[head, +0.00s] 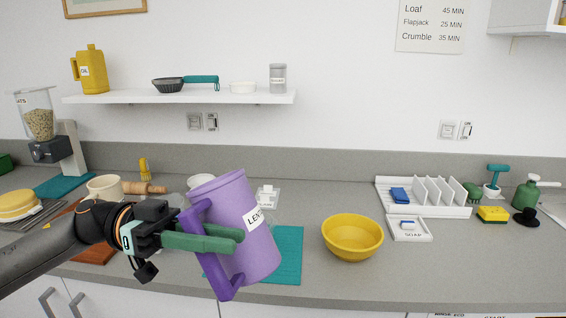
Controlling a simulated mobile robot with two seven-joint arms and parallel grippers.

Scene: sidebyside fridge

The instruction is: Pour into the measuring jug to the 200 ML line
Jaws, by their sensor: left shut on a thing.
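The pitcher is tilted slightly and seems held above the counter, in front of a teal mat (289,262). Its contents cannot be seen. A faint clear edge shows just right of the pitcher above the mat; it may be the measuring jug, mostly hidden behind the pitcher. No 200 ML line can be read. My right gripper is not in view.
A yellow bowl (352,237) stands to the right of the mat. A white dish rack (425,197) and soap tray (409,229) are further right. A cream pot (104,188) and a grain dispenser (42,125) are at left. The counter (320,280) is clear in front of the bowl.

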